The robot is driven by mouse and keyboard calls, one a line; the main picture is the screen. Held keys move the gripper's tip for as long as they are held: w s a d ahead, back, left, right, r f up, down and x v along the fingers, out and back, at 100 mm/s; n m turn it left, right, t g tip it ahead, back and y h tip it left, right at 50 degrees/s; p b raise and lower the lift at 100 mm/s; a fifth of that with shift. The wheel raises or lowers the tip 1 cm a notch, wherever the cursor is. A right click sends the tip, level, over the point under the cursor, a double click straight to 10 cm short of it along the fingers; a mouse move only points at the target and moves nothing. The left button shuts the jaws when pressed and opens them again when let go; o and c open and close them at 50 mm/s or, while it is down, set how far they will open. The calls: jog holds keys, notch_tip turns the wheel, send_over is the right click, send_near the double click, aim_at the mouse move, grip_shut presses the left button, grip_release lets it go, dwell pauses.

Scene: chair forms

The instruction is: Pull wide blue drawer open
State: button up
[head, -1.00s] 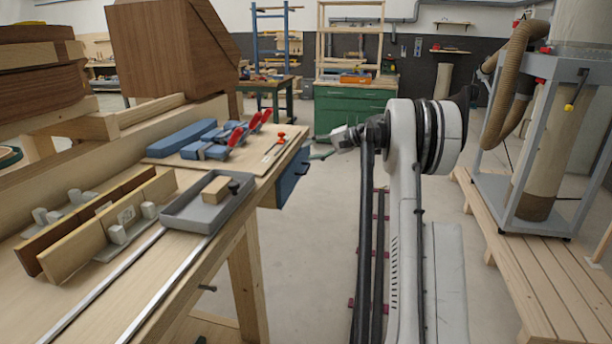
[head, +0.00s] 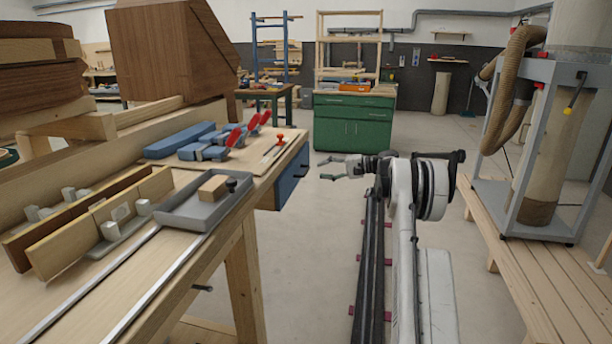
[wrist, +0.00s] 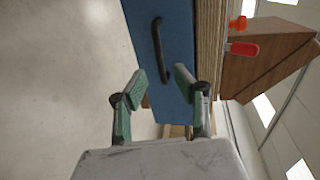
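The wide blue drawer (head: 291,178) sits under the right edge of the wooden workbench in the head view. In the wrist view its blue front (wrist: 172,60) fills the upper middle, with a black bar handle (wrist: 160,50) on it. The drawer looks shut. My gripper (head: 338,168) is in the free space to the right of the drawer in the head view, apart from it. In the wrist view my gripper (wrist: 160,88) has its two green-padded fingers spread, with nothing between them. The handle lies ahead of the fingertips, not between them.
On the workbench (head: 200,262) are a grey tray (head: 190,212) with a wooden block, blue clamps with red handles (head: 245,130), and a brown wooden form. A green cabinet (head: 353,125) stands behind. A slatted platform (head: 540,265) is at right.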

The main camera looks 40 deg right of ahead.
aim_at(306, 172)
jog(key=b+x, duration=0.1)
jog(key=x, duration=0.6)
jog(key=shift+w+a, duration=0.15)
grip_shut()
